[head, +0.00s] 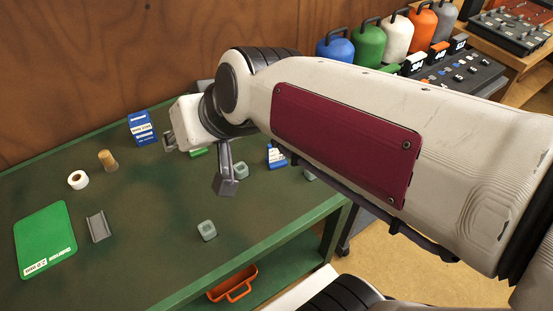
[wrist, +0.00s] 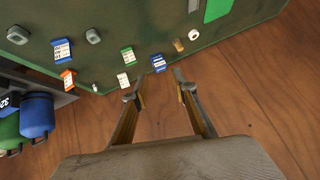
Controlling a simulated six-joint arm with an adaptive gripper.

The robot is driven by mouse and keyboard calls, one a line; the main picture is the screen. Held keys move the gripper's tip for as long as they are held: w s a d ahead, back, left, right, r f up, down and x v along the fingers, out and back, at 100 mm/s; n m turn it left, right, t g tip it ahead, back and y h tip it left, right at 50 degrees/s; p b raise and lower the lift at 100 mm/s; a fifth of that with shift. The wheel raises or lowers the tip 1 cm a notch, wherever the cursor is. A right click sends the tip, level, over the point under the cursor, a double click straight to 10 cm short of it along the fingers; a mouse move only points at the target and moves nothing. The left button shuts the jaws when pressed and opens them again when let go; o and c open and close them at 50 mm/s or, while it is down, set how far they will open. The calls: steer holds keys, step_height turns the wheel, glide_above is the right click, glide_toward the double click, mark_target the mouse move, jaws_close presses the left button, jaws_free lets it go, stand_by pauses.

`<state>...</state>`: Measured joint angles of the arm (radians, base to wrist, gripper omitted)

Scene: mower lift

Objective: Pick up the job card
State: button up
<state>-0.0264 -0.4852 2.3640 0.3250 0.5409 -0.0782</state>
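I cannot tell for sure which thing is the job card. A blue labelled item (head: 142,127) stands at the back left of the green bench; a blue item with a white label also shows in the wrist view (wrist: 158,63), just past my fingertips. A flat green sheet (head: 45,240) with a white label lies at the bench's left front; part of it shows in the wrist view (wrist: 216,10). My gripper (head: 198,163) is above the bench, fingers wide apart. In the wrist view my gripper (wrist: 157,88) has nothing between its fingers.
A white roll (head: 78,180), a cork-like cylinder (head: 108,160), a grey channel piece (head: 98,227) and grey blocks (head: 207,230) stand on the bench (head: 150,250). Coloured bottles (head: 368,45) stand right of it. The wooden wall (head: 100,60) is close behind.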

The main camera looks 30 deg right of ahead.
steer(key=w+d+r+m+t+h, duration=0.1)
steer(key=w+r+m+t, duration=0.1)
steer(key=w, duration=0.7)
steer(key=w+r+m+t, duration=0.1)
steer(key=w+m, duration=0.2)
steer(key=w, duration=0.6)
steer(key=w+d+f+m+h, duration=0.6)
steer(key=w+d, duration=0.3)
steer(key=w, duration=0.2)
steer(key=d+f+m+g+h, duration=0.2)
steer(key=d+f+m+h, duration=0.1)
steer(key=d+f, duration=0.3)
steer(key=m+g+h, duration=0.5)
steer(key=g, duration=0.7)
glide_toward(276, 154)
steer(key=d, duration=0.2)
steer(key=f, duration=0.1)
steer(key=shift+w+d+f, duration=0.1)
steer(key=shift+w+d, duration=0.25)
steer(key=shift+d, duration=0.05)
steer(key=shift+s+a+f+m+g, duration=0.1)
steer(key=shift+s+f+m+g, duration=0.05)
steer(key=shift+s+m+g, duration=0.2)
